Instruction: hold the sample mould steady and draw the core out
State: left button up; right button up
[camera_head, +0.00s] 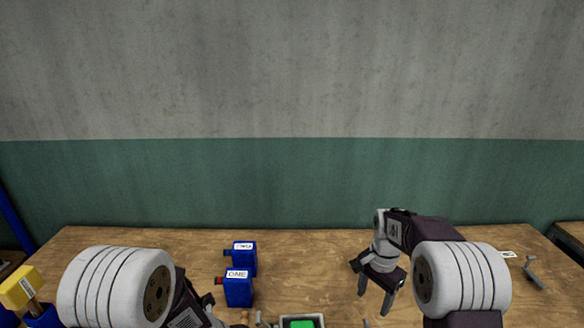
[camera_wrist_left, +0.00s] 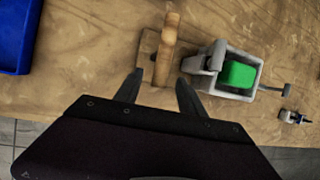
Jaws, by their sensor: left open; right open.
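A grey open-topped box (camera_wrist_left: 216,83) with a green block (camera_wrist_left: 238,74) inside lies on the table in the left wrist view. In the head view the grey box (camera_head: 303,317) and green block (camera_head: 301,324) show at the bottom edge, cut off. I cannot tell which part is the core. My left gripper (camera_wrist_left: 158,92) is open, left of the box, its fingers either side of the near end of a wooden piece with a rounded handle (camera_wrist_left: 168,32). My right gripper (camera_head: 375,294) is open and empty, pointing down, right of the box in the head view.
Two blue containers, labelled ONE (camera_head: 238,289) and another (camera_head: 244,260), stand left of centre on the wooden table (camera_head: 320,250). A yellow-topped item (camera_head: 22,288) is at far left. A small grey tool (camera_head: 534,274) lies at right. The table's back middle is clear.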

pick_arm(q)
jog(key=s+a+r+n+t+y+p, duration=0.1)
jog(key=a+r+n, duration=0.1)
jog(key=r+n, duration=0.3)
jog(key=s+a+r+n+y+p, duration=0.1)
jog(key=a+r+n+p, duration=0.1)
jog(key=r+n, duration=0.3)
pick_arm(e)
notch_tip(320, 180, up, 6)
jog(key=s+a+n, duration=0.2)
jog(key=s+a, duration=0.1)
jog(key=s, duration=0.4)
pick_arm(q)
jog(key=s+f+n+g+b, duration=0.1)
jog(key=s+n+g, duration=0.3)
jog(key=n, duration=2.1)
jog(key=shift+s, duration=2.7)
pick_arm(e)
jog(key=s+f+n+t, duration=0.1)
jog(key=s+f+n, duration=0.5)
jog(key=s, duration=0.5)
jog(key=shift+s+a+n, duration=0.2)
jog(key=shift+a+n, duration=0.25)
jog(key=shift+n, duration=0.85)
